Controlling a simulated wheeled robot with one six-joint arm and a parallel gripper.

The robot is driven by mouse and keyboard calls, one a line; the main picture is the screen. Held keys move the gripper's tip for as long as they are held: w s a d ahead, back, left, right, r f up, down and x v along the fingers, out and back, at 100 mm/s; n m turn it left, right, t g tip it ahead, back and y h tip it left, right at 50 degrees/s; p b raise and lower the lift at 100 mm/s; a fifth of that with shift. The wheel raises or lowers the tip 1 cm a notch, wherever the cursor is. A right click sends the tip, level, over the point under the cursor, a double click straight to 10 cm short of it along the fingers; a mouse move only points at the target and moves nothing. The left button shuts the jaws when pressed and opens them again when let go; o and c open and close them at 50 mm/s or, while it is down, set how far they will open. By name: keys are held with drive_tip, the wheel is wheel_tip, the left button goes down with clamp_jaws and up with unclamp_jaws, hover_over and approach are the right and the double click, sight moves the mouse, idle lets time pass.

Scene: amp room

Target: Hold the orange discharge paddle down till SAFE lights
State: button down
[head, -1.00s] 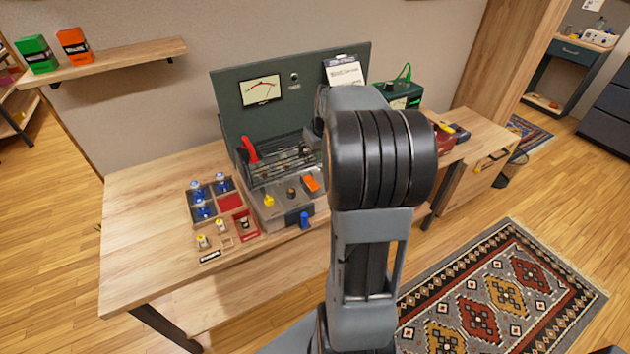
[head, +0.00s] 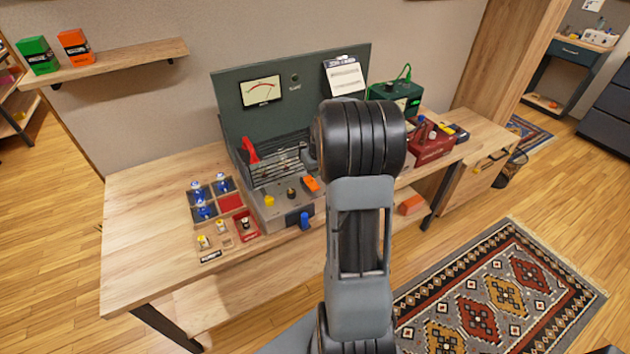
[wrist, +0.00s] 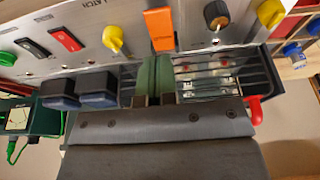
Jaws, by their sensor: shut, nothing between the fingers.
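The orange paddle (head: 311,184) sits on the grey sloped front panel (head: 268,207) of the bench unit, right of a dark knob and a yellow knob. In the wrist view the orange paddle (wrist: 160,28) is at the top centre. My gripper (wrist: 157,58) is shut and empty, with its tips just below the paddle in that picture. I cannot tell whether they touch it. In the head view my arm hides the gripper. The meter (head: 261,91) and a small round lamp (head: 294,77) are on the upright back panel. No SAFE label is legible.
A red-handled lever (head: 249,150) stands at the unit's left, and a blue handle (head: 304,220) at its front. A sorting tray (head: 229,203) with small parts lies left. A green instrument (head: 396,94) and a red toolbox (head: 433,143) stand right. The table's left end is clear.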

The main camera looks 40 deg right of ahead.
sight(315, 186)
drive_tip(key=shift+s+x, duration=0.2)
drive_tip(key=shift+x, duration=0.6)
drive_tip(key=shift+s+x, duration=0.2)
drive_tip(key=shift+x, duration=0.6)
drive_tip(key=shift+s+x, duration=0.15)
drive_tip(key=shift+x, duration=0.7)
drive_tip(key=shift+f, duration=0.15)
